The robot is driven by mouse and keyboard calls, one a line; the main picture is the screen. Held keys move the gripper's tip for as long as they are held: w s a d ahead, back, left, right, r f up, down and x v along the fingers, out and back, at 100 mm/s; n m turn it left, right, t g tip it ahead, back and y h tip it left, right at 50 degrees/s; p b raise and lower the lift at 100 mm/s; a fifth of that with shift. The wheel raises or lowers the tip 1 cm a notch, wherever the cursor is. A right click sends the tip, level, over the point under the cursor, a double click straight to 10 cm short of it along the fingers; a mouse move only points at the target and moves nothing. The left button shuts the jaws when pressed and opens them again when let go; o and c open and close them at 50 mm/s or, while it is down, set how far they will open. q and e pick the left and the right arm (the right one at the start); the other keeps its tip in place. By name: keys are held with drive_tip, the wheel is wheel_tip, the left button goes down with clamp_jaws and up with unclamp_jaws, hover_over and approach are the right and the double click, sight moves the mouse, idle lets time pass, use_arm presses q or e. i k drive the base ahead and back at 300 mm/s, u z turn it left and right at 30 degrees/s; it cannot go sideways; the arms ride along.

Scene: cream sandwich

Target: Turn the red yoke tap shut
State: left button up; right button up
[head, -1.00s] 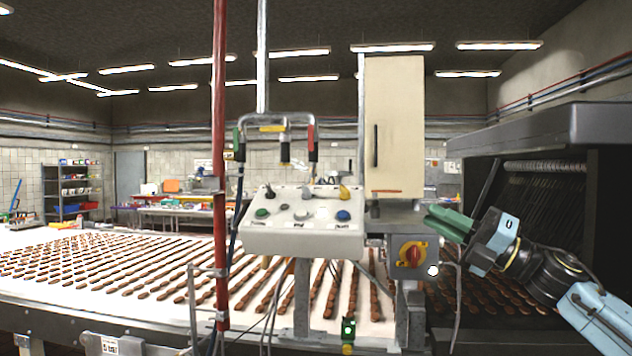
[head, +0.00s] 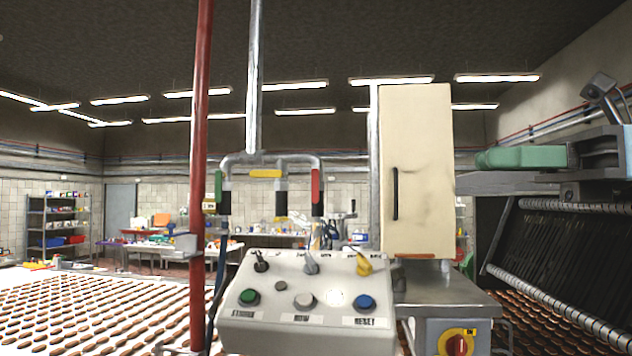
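The red yoke tap (head: 316,185) hangs on the right leg of a grey pipe yoke (head: 268,160) above the control box. Its red handle stands upright, in line with the pipe. A yellow tap (head: 265,174) with a level handle and a green tap (head: 219,189) with an upright handle sit to its left. My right gripper (head: 480,158) is at the right, its green fingers pointing left, well apart from the red tap with the cream cabinet between them in the picture. The fingers overlap in this side view, so their gap is hidden. My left gripper is out of view.
A control box (head: 307,325) with buttons and switches stands below the yoke. A cream cabinet (head: 416,170) stands right of the taps. A red vertical pipe (head: 200,120) rises at left. The conveyor (head: 80,280) carries many biscuits.

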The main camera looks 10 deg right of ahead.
sight(315, 172)
drive_tip(key=i, duration=1.25)
